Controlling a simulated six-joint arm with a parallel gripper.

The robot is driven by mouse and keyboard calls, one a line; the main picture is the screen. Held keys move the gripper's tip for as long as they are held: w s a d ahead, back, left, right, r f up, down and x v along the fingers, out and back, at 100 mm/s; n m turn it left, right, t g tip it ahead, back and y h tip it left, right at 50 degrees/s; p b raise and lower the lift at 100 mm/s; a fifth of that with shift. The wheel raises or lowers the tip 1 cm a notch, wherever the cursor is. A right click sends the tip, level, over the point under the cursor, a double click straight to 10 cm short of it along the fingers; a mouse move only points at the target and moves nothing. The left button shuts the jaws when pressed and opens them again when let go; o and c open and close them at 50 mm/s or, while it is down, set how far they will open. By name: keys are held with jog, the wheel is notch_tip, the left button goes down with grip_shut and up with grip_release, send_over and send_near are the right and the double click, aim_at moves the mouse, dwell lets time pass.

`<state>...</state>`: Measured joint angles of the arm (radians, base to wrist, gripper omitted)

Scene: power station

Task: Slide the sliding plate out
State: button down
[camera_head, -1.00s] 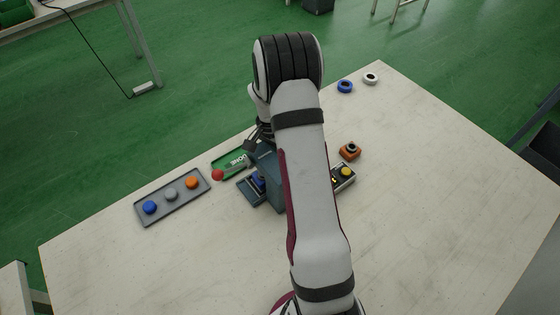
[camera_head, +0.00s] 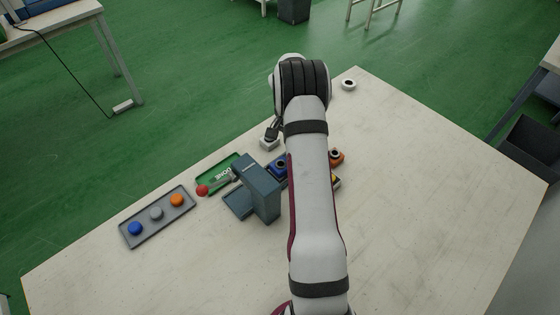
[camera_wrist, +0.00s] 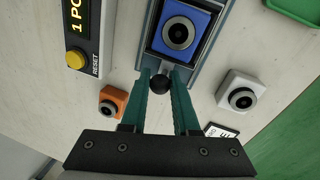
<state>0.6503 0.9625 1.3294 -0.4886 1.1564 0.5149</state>
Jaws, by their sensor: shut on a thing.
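The grey sliding plate (camera_wrist: 154,45) extends from the dark blue-grey press (camera_head: 262,190) toward the upper right in the head view. A blue block with a dark ring on it (camera_head: 278,166) sits on the plate, outside the press; it also shows in the wrist view (camera_wrist: 182,35). A black ball knob (camera_wrist: 160,85) is at the plate's near end. My gripper (camera_wrist: 161,80) has its teal fingers shut on the knob, one on each side. In the head view my arm hides the fingers and the knob.
An orange block (camera_wrist: 112,103) and a white block (camera_wrist: 240,95) flank my fingers. A counter box with a yellow reset button (camera_wrist: 75,59) stands beside the plate. A green tray (camera_head: 213,174), a red-knobbed lever (camera_head: 202,190) and a grey button tray (camera_head: 132,241) lie left.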

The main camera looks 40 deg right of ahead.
jog(key=shift+d, duration=0.4)
jog(key=c, duration=0.7)
grip_release()
jog(key=shift+o, duration=0.2)
jog(key=w+r, duration=0.3)
jog(key=r, duration=1.2)
jog(key=shift+a+r, duration=0.25)
jog(key=shift+a, duration=0.1)
